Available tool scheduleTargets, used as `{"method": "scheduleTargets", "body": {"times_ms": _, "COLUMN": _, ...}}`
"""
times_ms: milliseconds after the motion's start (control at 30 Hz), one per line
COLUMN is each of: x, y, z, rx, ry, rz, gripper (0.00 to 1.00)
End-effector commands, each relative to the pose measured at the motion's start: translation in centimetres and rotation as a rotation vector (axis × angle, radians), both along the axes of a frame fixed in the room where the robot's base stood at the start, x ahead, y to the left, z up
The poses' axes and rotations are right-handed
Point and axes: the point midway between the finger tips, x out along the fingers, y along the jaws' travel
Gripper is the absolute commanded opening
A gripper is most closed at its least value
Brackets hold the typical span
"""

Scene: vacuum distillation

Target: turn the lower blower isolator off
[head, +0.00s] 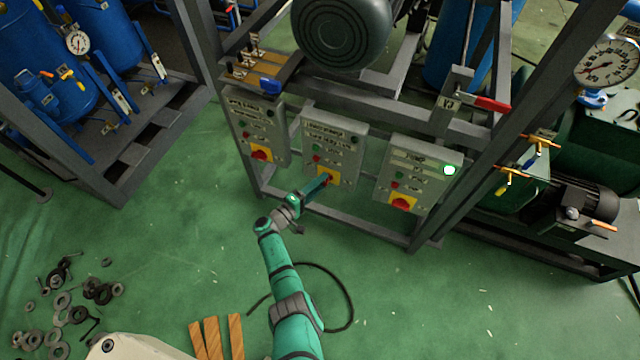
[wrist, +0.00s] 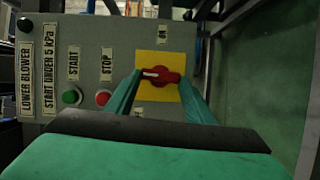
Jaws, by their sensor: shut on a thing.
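The lower blower box (head: 334,150) is the middle of three grey switch boxes on the frame. Its labels, including LOWER BLOWER (wrist: 26,79), run sideways in the wrist view. Its isolator is a red knob (wrist: 160,76) on a yellow plate (wrist: 150,59). The knob lies across the wrist picture, its white mark toward the left. An ON label (wrist: 163,31) sits above the plate there. My gripper (wrist: 159,80) has a finger at each end of the knob and is shut on it. In the head view my gripper (head: 325,181) reaches the box from the lower left and partly covers the plate.
Similar boxes with red isolators stand left (head: 258,130) and right (head: 418,175); the right one has a lit green lamp (head: 449,170). Green start (wrist: 71,96) and red stop (wrist: 103,97) buttons are beside my fingers. Loose washers and wooden strips (head: 213,338) lie on the floor.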

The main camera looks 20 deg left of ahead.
Motion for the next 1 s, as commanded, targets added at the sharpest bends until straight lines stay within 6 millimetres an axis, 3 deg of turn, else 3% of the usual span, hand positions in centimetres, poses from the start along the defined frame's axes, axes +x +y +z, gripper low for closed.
{"method": "scheduleTargets", "body": {"times_ms": 733, "x": 0.08, "y": -0.18, "z": -0.20, "rx": -0.090, "ry": 0.006, "rz": -0.004, "gripper": 0.26}}
{"method": "scheduleTargets", "body": {"times_ms": 767, "x": 0.07, "y": -0.19, "z": -0.20, "rx": -0.090, "ry": 0.006, "rz": -0.004, "gripper": 0.51}}
{"method": "scheduleTargets", "body": {"times_ms": 833, "x": 0.07, "y": -0.17, "z": -0.19, "rx": -0.089, "ry": 0.005, "rz": -0.004, "gripper": 0.67}}
{"method": "scheduleTargets", "body": {"times_ms": 1000, "x": 0.07, "y": -0.08, "z": -0.17, "rx": -0.089, "ry": 0.005, "rz": -0.002, "gripper": 0.67}}
